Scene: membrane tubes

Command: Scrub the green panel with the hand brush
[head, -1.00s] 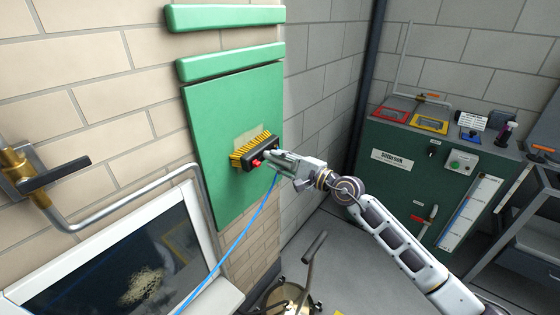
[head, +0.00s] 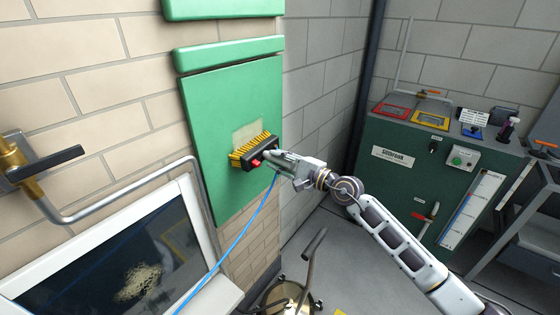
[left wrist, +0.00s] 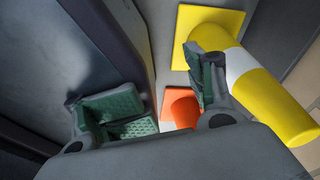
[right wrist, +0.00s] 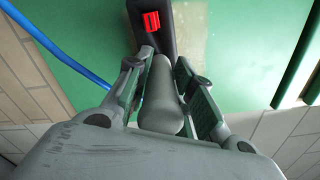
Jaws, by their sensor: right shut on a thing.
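The green panel (head: 220,105) is on the brick wall, with a pale beige patch (head: 247,132) near its middle. The hand brush (head: 258,151) has yellow bristles, a black head and a red part. Its bristles face the panel just below and over the lower edge of the patch; I cannot tell if they touch. My right gripper (head: 280,160) is shut on the brush's grey handle (right wrist: 162,95), which shows between its fingers in the right wrist view. My left gripper (left wrist: 170,105) is open and empty in the left wrist view; it is not in the head view.
A blue hose (head: 240,235) hangs below the brush. A pipe with a brass valve (head: 18,165) and a dark window (head: 120,260) are at left. A green cabinet (head: 395,190) stands at right.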

